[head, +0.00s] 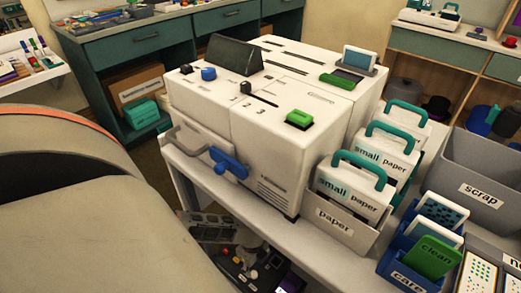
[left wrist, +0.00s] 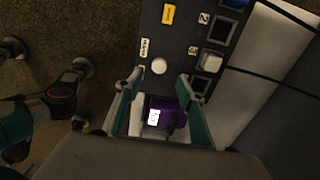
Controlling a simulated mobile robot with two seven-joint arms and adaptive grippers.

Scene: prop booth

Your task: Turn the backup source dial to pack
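A dark control panel (left wrist: 190,50) fills the upper middle of the left wrist view; a dark panel with small buttons (head: 250,268) also shows low in the head view, beneath the white counter. My right gripper is not in view.
A white machine (head: 270,130) with a blue handle stands on the counter above the panel. Paper boxes (head: 350,190), a grey scrap bin (head: 485,160) and a blue holder (head: 400,250) stand right of it.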

